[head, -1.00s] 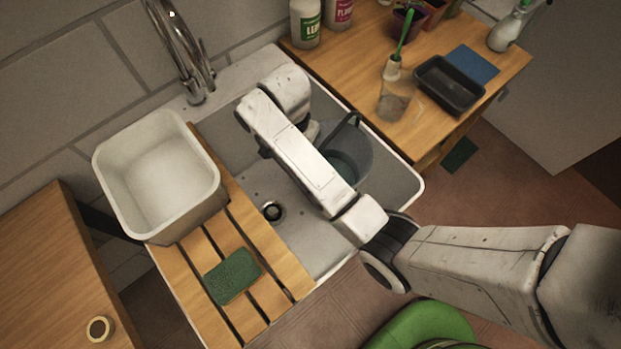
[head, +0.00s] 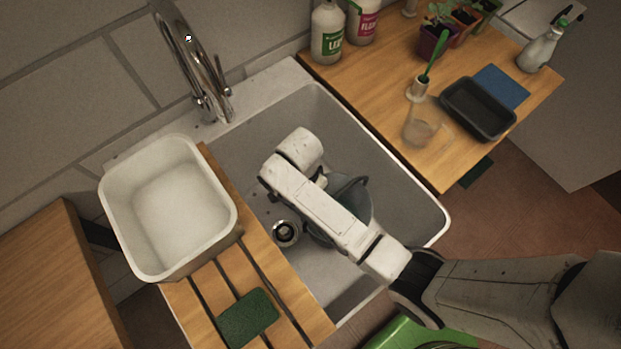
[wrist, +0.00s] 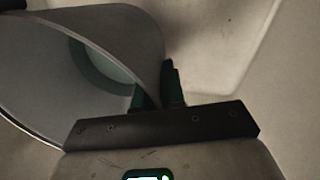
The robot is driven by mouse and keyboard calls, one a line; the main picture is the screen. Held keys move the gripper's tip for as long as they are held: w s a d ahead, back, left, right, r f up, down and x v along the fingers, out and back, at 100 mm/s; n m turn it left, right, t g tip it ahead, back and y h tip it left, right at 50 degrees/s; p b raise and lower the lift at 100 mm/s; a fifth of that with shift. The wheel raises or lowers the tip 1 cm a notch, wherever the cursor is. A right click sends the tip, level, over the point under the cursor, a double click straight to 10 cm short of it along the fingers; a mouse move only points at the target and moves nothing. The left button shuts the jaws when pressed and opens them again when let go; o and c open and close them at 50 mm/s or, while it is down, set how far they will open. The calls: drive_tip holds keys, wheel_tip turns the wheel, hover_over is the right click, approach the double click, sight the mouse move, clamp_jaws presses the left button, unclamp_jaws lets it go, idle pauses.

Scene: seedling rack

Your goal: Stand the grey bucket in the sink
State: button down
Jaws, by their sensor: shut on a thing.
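The grey bucket (head: 356,194) is inside the sink (head: 390,170), near the drain, partly hidden behind my arm in the head view. In the wrist view the bucket (wrist: 75,85) fills the left side, its rim running down to the jaws. My gripper (wrist: 157,88) is shut on the bucket's wall at the rim, with a dark finger on each side. My arm hides the gripper in the head view. Whether the bucket's base touches the sink floor cannot be told.
A slatted wooden board (head: 258,265) covers the sink's left part, bearing a white tub (head: 150,270) and a green sponge (head: 247,318). A tap (head: 205,75) stands behind. The right counter (head: 445,165) holds bottles, a clear cup and a black tray (head: 478,110). The sink's right side is free.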

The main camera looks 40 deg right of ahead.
drive_tip(key=shift+f, duration=2)
drive_tip(key=shift+f+b, duration=0.2)
drive_tip(key=shift+b, duration=0.1)
drive_tip(key=c, duration=1.2)
unclamp_jaws()
drive_tip(key=r, duration=0.4)
drive_tip(key=w+r, duration=0.1)
drive_tip(key=r, duration=0.3)
drive_tip(key=r+p, duration=0.1)
drive_tip(key=r, duration=0.3)
drive_tip(key=shift+w+a+r, duration=0.1)
drive_tip(key=shift+w+a, duration=0.05)
drive_tip(key=shift+a, duration=0.05)
